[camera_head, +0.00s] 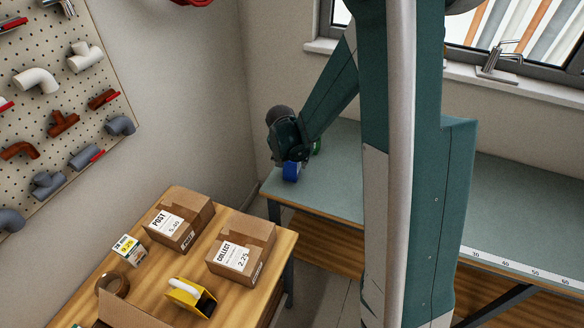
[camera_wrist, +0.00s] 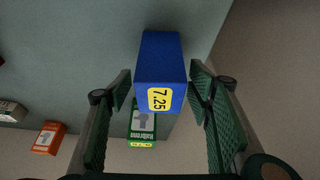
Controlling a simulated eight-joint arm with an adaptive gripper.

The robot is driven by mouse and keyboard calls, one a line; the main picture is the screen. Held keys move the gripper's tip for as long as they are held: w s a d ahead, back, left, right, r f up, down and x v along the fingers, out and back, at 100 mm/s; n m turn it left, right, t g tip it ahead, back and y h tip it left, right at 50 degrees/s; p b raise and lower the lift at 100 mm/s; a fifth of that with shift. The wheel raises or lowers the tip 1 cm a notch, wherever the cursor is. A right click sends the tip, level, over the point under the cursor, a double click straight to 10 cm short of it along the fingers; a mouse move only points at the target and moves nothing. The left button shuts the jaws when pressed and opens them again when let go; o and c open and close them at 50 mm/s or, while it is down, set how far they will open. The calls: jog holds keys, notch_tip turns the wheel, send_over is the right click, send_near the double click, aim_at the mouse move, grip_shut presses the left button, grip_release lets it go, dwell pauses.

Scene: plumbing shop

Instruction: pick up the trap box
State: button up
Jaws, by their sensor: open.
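A blue box (camera_wrist: 160,58) with a yellow 7.25 label stands on the grey-green bench top, between the two fingers of my gripper (camera_wrist: 160,88) in the wrist view. The fingers are open, with a gap showing on each side of the box. A green box (camera_wrist: 141,128) with a white picture label is just beside it, partly hidden by the blue one. I cannot read which box is the trap box. In the head view, my gripper (camera_head: 290,158) is at the bench's left end, over the blue box (camera_head: 291,172); a bit of green (camera_head: 317,147) shows behind.
An orange box (camera_wrist: 48,138) and a pale box (camera_wrist: 12,110) lie to the left in the wrist view. The bench (camera_head: 335,185) has its edge close by. A wooden table (camera_head: 262,292) with cartons stands in front. My arm hides the bench's middle.

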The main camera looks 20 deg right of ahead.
jog(key=shift+c, duration=0.2)
dwell(0.3)
jog(key=c, duration=1)
jog(key=shift+r, duration=0.15)
jog(key=shift+c, duration=0.2)
jog(key=shift+r+p, duration=0.4)
jog(key=shift+r, duration=4.45)
